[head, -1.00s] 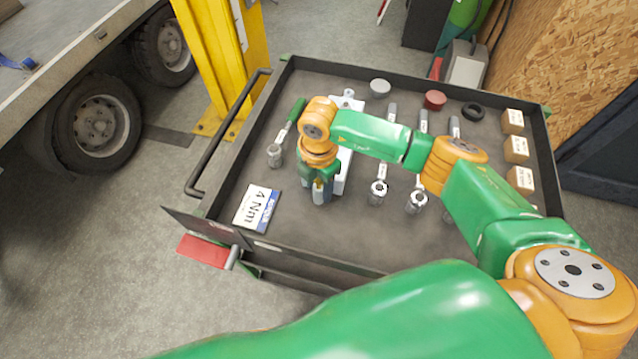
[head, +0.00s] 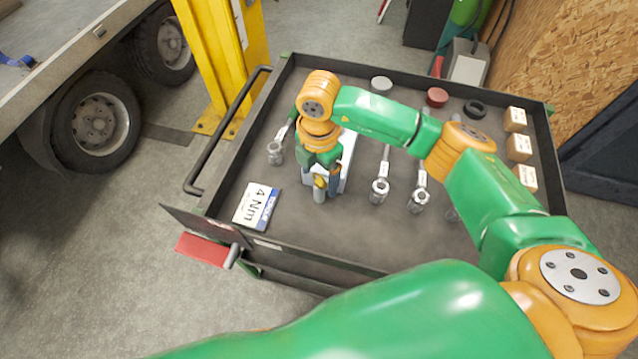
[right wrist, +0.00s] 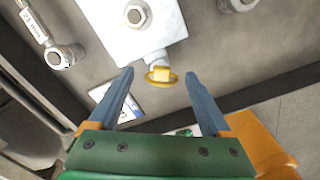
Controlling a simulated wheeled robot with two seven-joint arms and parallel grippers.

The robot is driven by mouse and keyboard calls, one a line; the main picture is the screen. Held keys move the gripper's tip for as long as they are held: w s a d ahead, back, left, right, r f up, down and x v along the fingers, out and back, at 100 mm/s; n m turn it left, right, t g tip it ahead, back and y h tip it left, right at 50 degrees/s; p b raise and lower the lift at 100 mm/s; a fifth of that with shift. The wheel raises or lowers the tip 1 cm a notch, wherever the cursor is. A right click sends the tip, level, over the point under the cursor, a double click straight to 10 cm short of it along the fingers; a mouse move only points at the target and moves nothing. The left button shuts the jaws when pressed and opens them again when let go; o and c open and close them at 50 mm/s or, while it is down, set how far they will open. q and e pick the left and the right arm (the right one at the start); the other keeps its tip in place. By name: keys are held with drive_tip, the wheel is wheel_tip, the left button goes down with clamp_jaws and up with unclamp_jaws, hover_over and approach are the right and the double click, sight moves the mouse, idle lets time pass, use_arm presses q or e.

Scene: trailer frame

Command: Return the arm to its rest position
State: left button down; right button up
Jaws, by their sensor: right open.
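My right gripper (head: 322,190) is above the dark tray top of the cart, in front of a white plate (head: 346,165). In the right wrist view its two blue-grey fingers (right wrist: 158,78) are apart. No object is held between them. Past the fingertips lies a yellow, ring-shaped part (right wrist: 161,76) at the end of a pale stem on the white plate, which also carries a hex nut (right wrist: 137,15). My right arm (head: 375,112) reaches over the cart from the right and hides part of the plate. My left gripper is not in view.
The cart (head: 300,240) has raised edges and a side handle (head: 228,135). On it lie several wrenches (head: 380,188), a "4 Nm" card (head: 257,206), small boxes (head: 519,147), and red (head: 437,97), grey and black round parts. A yellow post (head: 215,60) stands behind left.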

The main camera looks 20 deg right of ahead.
drive_tip(key=shift+s+r, duration=0.1)
drive_tip(key=shift+r, duration=1.35)
